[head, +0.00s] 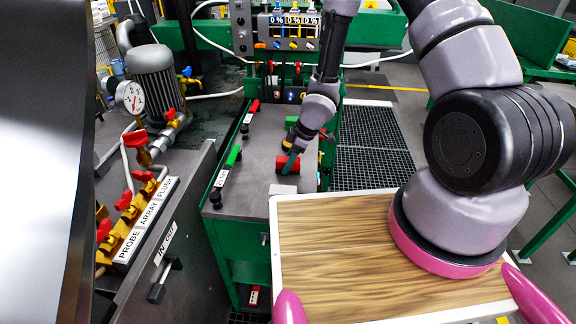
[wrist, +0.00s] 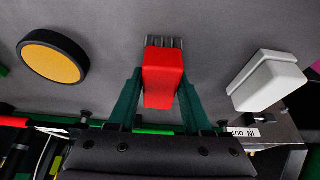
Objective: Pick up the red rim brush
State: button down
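The red rim brush (wrist: 164,78) is in the middle of the wrist view, a red block with a row of grey bristles at its far end. In the head view the red brush (head: 283,164) is over the grey bench top, partly behind a finger. My gripper (wrist: 160,80) has one green finger on each side of the red block, touching it or very close. In the head view my gripper (head: 290,165) points down at the brush. I cannot tell whether the fingers press on it, or whether the brush touches the bench.
A black disc with a yellow face (wrist: 54,56) lies left of the brush in the wrist view, and a white block (wrist: 268,81) lies right. The grey bench top (head: 255,180) also bears a green-handled tool (head: 232,157) at its left edge. A wooden-topped tray (head: 340,250) is nearer.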

jog(key=shift+r, duration=5.05)
jog(key=c, duration=1.2)
grip_release()
jog(key=c, duration=0.3)
